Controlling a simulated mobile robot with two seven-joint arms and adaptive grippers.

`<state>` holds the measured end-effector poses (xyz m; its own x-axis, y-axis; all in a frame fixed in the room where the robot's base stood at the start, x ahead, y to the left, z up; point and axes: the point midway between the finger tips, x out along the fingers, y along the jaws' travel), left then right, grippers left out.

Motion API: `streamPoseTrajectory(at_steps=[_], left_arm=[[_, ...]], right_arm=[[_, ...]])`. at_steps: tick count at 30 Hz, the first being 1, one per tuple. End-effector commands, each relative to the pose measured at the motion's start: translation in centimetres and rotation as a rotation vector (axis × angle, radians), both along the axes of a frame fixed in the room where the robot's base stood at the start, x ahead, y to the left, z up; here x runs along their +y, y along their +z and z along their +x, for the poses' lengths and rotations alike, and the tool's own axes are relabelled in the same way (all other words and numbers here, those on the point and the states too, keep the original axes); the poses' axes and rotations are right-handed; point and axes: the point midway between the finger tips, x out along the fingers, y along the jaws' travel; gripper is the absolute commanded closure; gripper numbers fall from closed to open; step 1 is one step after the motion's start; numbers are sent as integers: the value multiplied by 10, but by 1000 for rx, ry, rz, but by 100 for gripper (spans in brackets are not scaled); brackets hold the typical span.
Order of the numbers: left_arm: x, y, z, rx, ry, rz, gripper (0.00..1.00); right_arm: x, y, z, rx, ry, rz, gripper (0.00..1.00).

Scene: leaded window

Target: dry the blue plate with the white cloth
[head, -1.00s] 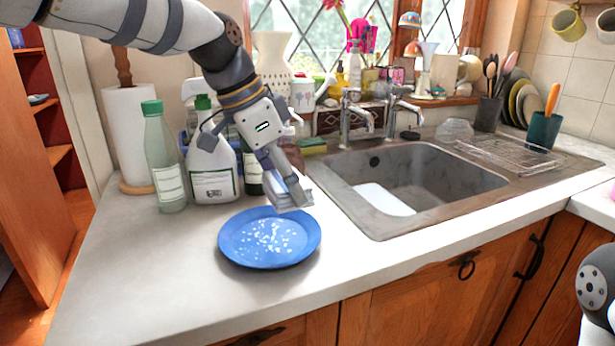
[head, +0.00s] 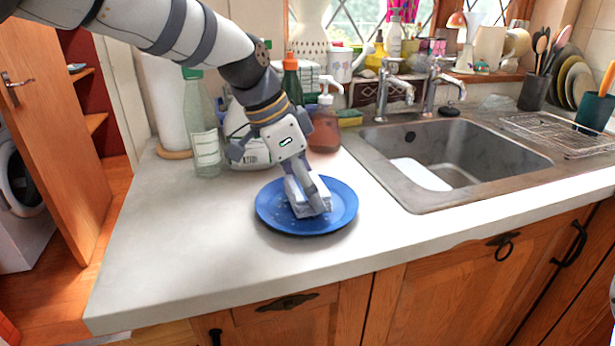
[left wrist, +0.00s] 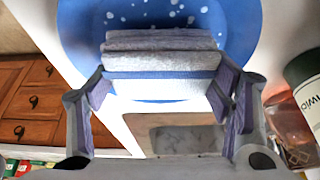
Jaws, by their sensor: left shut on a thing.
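The blue plate (head: 343,208) lies flat on the pale counter, left of the sink. The left wrist view shows white drops on the plate (left wrist: 75,25), near the top of the picture. My left gripper (head: 308,203) points down over the plate's middle. It is shut on the white cloth (head: 316,207), which looks folded and has a blue stripe in the left wrist view (left wrist: 160,62). The cloth appears to rest on the plate, though the contact itself is hidden. The cloth and gripper cover the middle of the plate. My right gripper is out of view.
A clear bottle (head: 205,135), a white spray bottle (head: 247,140) and an amber pump bottle (head: 325,125) stand just behind the plate. The sink (head: 455,155) is to the right. The counter's front edge is near; its left part (head: 170,240) is clear.

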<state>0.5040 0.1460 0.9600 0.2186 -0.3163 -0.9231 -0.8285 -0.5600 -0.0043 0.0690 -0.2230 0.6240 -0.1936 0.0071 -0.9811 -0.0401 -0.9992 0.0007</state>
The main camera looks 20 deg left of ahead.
Motion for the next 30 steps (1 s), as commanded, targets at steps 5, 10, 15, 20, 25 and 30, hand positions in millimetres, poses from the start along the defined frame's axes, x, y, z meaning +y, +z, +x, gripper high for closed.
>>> streamPoseTrajectory(at_steps=[5, 10, 15, 20, 25, 30], left_arm=[[0, 1, 0, -1, 0, 0, 50], [0, 1, 0, -1, 0, 0, 50], [0, 1, 0, -1, 0, 0, 50], [0, -2, 0, -1, 0, -1, 50], [0, -4, 0, -1, 0, -1, 50], [0, -7, 0, -1, 0, 0, 50]], right_arm=[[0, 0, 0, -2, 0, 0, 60], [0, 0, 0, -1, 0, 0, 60], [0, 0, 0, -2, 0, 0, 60], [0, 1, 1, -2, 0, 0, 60], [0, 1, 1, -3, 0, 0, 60], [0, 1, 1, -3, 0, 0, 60]])
